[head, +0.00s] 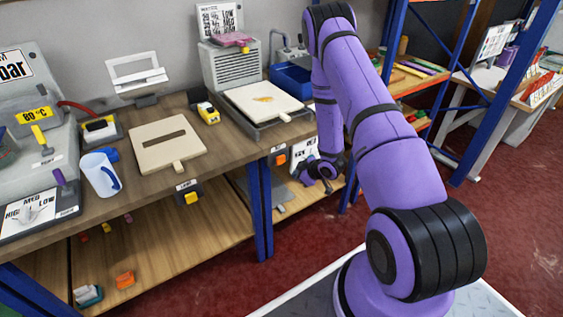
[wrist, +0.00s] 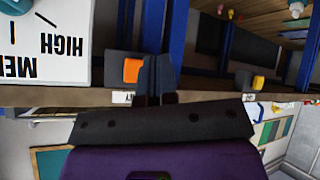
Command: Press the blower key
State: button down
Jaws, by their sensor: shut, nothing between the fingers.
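Two push keys sit in dark housings on the front edge of the workbench. One key is orange (head: 281,159) and also shows in the wrist view (wrist: 132,70). The other key is yellow (head: 191,198) and shows at the right of the wrist view (wrist: 258,84). Their small labels are too small to read surely, so I cannot tell which is the blower key. My gripper (head: 322,170) is shut and empty, to the right of the orange key in the head view. In the wrist view its fingertips (wrist: 153,75) are close beside the orange key; contact cannot be told.
A white dial card (wrist: 50,40) marked HIGH is beside the orange key in the wrist view. Blue posts (head: 266,205) support the bench. A mug (head: 100,175), a wooden slotted board (head: 167,144) and a grey louvred box (head: 231,66) stand on top.

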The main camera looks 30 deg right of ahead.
jog(key=w, duration=0.6)
jog(key=shift+w+a, duration=0.1)
jog(key=shift+w, duration=0.1)
dwell(2.0)
jog(key=shift+w, duration=0.3)
jog(key=shift+w, duration=0.5)
dwell(0.7)
jog(key=shift+s, duration=0.95)
jog(key=shift+s, duration=2.5)
